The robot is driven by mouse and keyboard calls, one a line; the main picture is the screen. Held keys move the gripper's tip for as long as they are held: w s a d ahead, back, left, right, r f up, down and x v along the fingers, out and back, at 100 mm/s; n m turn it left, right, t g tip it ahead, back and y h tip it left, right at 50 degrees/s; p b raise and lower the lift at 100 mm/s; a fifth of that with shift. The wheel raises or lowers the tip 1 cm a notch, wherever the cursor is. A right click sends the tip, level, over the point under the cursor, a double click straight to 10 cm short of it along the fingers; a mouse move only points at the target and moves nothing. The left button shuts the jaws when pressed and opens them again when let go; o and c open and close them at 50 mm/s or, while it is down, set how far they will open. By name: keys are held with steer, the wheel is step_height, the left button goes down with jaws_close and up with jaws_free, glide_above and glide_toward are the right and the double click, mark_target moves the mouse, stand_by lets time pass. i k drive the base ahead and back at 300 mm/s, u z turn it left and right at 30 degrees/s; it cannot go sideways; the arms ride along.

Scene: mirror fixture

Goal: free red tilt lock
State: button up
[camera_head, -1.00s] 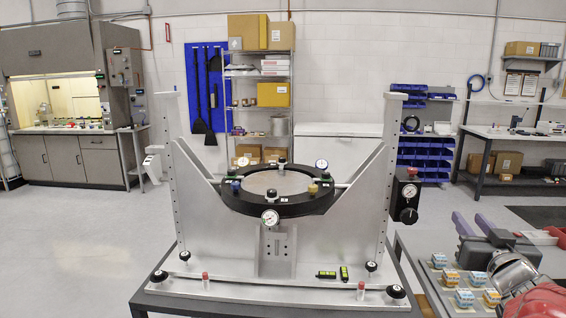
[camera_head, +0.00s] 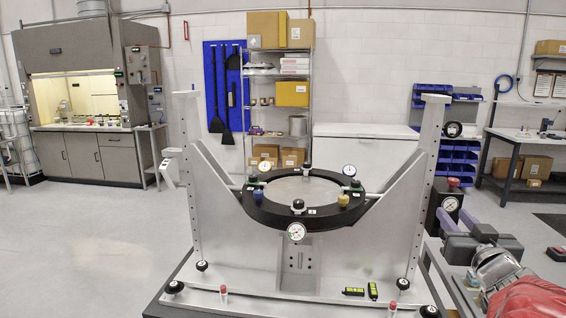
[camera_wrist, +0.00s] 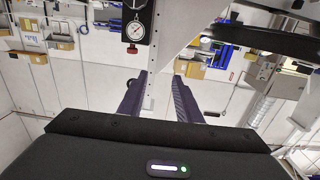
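The mirror fixture (camera_head: 240,262) stands on a bench, with a black ring (camera_head: 268,215) holding a round mirror (camera_head: 300,190) between its uprights. Two small red-topped pieces stand on its base, one left (camera_head: 223,291) and one right (camera_head: 392,306). A red knob (camera_head: 453,182) tops the dark gauge box on the right upright. I cannot tell which red part is the tilt lock. My gripper (camera_head: 460,219) is at the lower right, near the gauge box. In the wrist view, its purple fingers (camera_wrist: 158,82) are apart and empty, with the gauge box (camera_wrist: 133,30) beyond.
A side table stands at right. Open floor (camera_head: 80,240) lies to the left.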

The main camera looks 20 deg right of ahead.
mark_target(453, 182)
steer(key=z, duration=0.15)
steer(key=i, duration=0.9)
steer(key=z, duration=0.5)
